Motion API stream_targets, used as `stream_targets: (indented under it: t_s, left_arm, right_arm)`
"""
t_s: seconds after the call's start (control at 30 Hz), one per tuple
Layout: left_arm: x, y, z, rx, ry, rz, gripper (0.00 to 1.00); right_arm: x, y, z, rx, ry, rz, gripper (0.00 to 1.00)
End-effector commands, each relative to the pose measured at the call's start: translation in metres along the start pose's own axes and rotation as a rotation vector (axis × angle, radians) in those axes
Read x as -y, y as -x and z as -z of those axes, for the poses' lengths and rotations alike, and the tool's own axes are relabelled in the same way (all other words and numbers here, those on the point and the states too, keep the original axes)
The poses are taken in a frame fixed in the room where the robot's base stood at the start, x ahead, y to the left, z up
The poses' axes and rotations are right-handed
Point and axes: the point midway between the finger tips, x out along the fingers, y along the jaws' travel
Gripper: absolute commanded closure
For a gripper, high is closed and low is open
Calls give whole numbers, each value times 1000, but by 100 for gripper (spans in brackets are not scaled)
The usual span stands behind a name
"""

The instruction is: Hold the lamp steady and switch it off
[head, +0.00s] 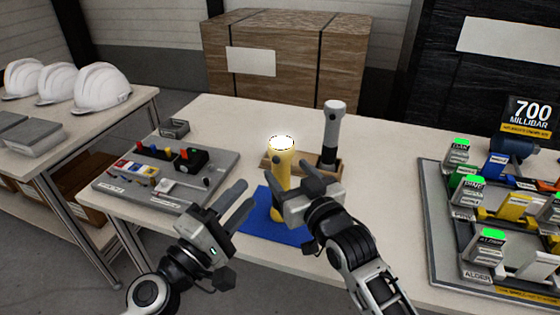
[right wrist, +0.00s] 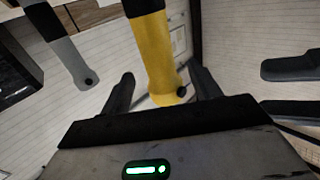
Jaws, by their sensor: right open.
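The lit yellow lamp (head: 280,163) stands upright on a blue mat (head: 262,224), its top glowing white. The lamp's lower part is partly hidden by my right gripper in the head view.
A grey lamp (head: 334,130) stands unlit in a wooden holder (head: 343,172) just behind. A grey tray (head: 128,202) with small parts lies left, and a rack (head: 432,200) with green-lit blocks lies right. White helmets (head: 101,88) sit on a side table. Bare tabletop lies behind.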

Motion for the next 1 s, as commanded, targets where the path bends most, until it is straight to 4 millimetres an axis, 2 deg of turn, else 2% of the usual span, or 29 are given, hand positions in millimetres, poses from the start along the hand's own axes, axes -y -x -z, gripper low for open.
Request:
stream_targets:
  t_s: [0.1,0.3,0.5,0.73,0.77,0.93,0.97,1.0]
  left_arm:
    - [0,0,0,0,0,0,64]
    - [0,0,0,0,0,0,64]
    - [0,0,0,0,0,0,64]
    - [0,0,0,0,0,0,64]
    - [0,0,0,0,0,0,64]
    - [0,0,0,0,0,0,64]
    - [0,0,0,0,0,0,64]
    - [0,0,0,0,0,0,66]
  right_arm:
    - [0,-23,1,-1,0,1,38]
    - [1,-50,0,-1,0,1,38]
    - [0,-59,0,1,1,1,38]
    - [0,-60,0,1,0,1,38]
    - [0,-60,0,1,0,1,41]
    - [0,-60,0,1,0,1,88]
    - [0,-60,0,1,0,1,92]
    - [0,-60,0,1,0,1,92]
